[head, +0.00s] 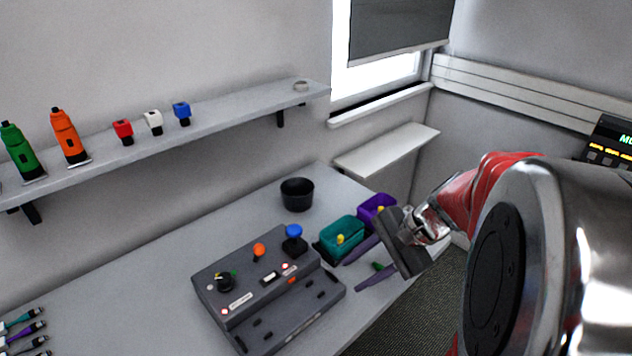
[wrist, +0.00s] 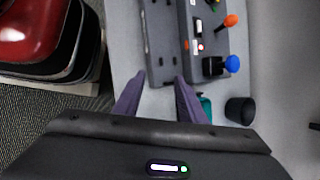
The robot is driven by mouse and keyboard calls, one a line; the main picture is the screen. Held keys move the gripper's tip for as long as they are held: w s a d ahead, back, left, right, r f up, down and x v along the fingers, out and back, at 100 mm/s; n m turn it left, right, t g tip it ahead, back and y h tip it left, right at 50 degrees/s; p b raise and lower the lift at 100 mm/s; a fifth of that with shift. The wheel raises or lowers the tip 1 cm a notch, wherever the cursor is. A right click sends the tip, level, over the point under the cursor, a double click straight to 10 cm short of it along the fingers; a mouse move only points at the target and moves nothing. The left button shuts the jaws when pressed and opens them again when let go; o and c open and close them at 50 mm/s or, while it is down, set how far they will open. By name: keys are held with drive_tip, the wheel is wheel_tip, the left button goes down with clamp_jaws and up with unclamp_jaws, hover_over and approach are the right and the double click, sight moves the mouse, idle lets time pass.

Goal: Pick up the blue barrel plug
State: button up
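My gripper (head: 350,276) is open, with its two purple fingers apart, at the right end of the table. It also shows in the wrist view (wrist: 159,86), where I see nothing held between the fingertips. I cannot make out a blue barrel plug for certain. Several cables with light plug ends (head: 28,329) lie at the table's lower left, far from my gripper. They look teal, purple and dark, and are partly cut off by the frame. A blue round knob (head: 293,231) on a black base stands on the console, also in the wrist view (wrist: 232,64).
The grey console (head: 316,306) lies just left of my gripper. A teal bin (head: 336,237), a purple bin (head: 366,217) and a black cup (head: 297,195) stand behind. The table's left middle is clear.

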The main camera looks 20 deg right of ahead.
drive_tip(key=s+d+f+m+t, duration=0.1)
drive_tip(key=d+f+m+t, duration=0.2)
drive_tip(key=d+m, duration=0.5)
drive_tip(key=s+d+f+m+t+h, duration=0.1)
drive_tip(key=d+f+m+t, duration=0.3)
drive_tip(key=d, duration=1.2)
drive_tip(key=m+t, duration=0.1)
drive_tip(key=m, duration=0.2)
drive_tip(key=shift+s+d+f+m+t, duration=0.2)
drive_tip(key=shift+d+m+t, duration=0.1)
drive_tip(key=shift+d+m, duration=0.1)
drive_tip(key=shift+w, duration=0.1)
drive_tip(key=x, duration=0.8)
drive_tip(key=shift+w+a, duration=0.15)
drive_tip(key=shift+w, duration=0.05)
drive_tip(key=shift+f, duration=0.1)
drive_tip(key=shift+x, duration=2.6)
drive_tip(key=shift+s+f, duration=0.1)
drive_tip(key=shift+c, duration=0.3)
